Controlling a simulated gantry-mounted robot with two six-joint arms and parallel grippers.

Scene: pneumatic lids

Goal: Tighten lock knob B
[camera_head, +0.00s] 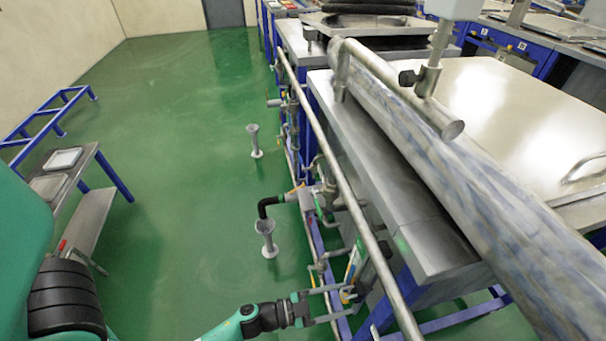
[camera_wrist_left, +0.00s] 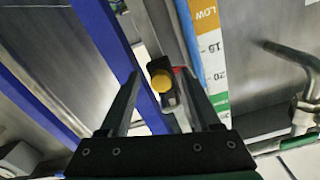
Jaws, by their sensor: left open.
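A round yellow knob (camera_wrist_left: 161,81) on a dark block shows in the left wrist view, on a narrow metal bar. No letter can be read on it, so I cannot tell if it is lock knob B. My left gripper (camera_wrist_left: 160,97) is open, with one finger on each side of the knob in the picture. I cannot tell whether the fingers touch it. In the head view the left gripper (camera_head: 343,302) points right, at the low side of the machine. My right gripper is not in view.
A scale strip (camera_wrist_left: 208,55) marked LOW stands beside the knob. A long metal rail (camera_head: 335,170) and pipes run along the machine, close to my left gripper. A blue frame beam (camera_wrist_left: 108,40) passes near the left finger. Green floor (camera_head: 185,190) is open to the left.

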